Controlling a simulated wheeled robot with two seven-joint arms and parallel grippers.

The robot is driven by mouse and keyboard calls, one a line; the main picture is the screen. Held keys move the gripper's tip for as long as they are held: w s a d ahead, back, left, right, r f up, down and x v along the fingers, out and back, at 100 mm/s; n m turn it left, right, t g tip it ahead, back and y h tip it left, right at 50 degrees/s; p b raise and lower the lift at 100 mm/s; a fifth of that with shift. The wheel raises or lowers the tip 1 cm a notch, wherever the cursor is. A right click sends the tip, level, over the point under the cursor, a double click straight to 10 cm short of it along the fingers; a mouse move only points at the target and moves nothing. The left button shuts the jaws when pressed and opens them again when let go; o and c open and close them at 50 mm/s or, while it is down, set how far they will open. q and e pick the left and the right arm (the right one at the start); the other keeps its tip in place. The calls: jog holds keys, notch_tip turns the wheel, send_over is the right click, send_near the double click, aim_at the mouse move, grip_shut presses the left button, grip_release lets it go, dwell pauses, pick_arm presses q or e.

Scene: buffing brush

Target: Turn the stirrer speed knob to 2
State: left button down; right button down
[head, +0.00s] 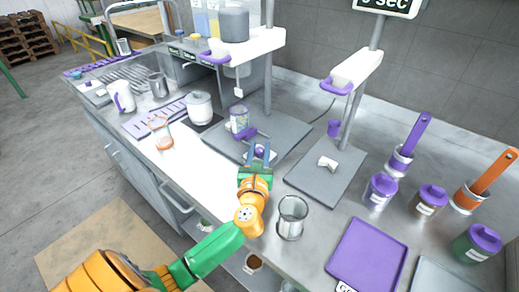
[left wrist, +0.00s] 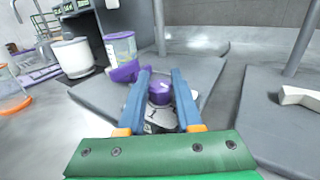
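The stirrer's purple speed knob (left wrist: 159,92) has a pale mark on top and sits on a small light base at the front of a grey plate (left wrist: 92,92). In the head view the knob (head: 260,150) shows partly between the blue fingers. My left gripper (left wrist: 161,70) has one finger on each side of the knob, apart from each other, with a narrow gap seeming to show beside it; contact is unclear. It also shows in the head view (head: 258,146). The number the knob points to is not readable. My right gripper is not in view.
A clear jar with purple parts (head: 239,120) stands close left of the knob. A white pot (head: 199,108) is farther left. A second grey stand (head: 322,178) holds a white piece.

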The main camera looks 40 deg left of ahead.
pick_arm(q)
jog(key=shift+m+h, duration=0.3)
jog(key=shift+h, duration=0.2)
jog(key=shift+a+r+m+t+h+p, duration=0.1)
jog(key=shift+m+t+h+p, duration=0.45)
jog(key=shift+h, duration=0.25)
jog(key=shift+m+t+h, duration=0.35)
jog(key=shift+m+h, duration=0.5)
jog(key=shift+h, duration=0.35)
jog(key=m+h, duration=0.1)
jog(key=h, duration=0.1)
jog(key=shift+m+h, duration=0.4)
jog(key=m+h, duration=0.1)
jog(key=h+b, duration=0.1)
jog(key=shift+f+m+h, duration=0.25)
jog(key=shift+m+h, duration=0.15)
jog(key=m+g+h+b, duration=0.2)
jog(key=h+b, duration=0.2)
jog(key=m+g+h+b, duration=0.1)
jog(key=m+h+b, duration=0.2)
jog(key=b, duration=0.1)
jog(key=m+g+h+b, duration=0.2)
jog(key=m+h+b, duration=0.1)
jog(key=h+b, duration=0.1)
jog(key=shift+a+f+g+h, duration=0.1)
jog(key=shift+g+h, duration=0.2)
jog(key=shift+r+m+g+h+b, duration=0.2)
jog(key=shift+m+g+h+b, duration=0.8)
jog(key=shift+m+g+b, duration=0.5)
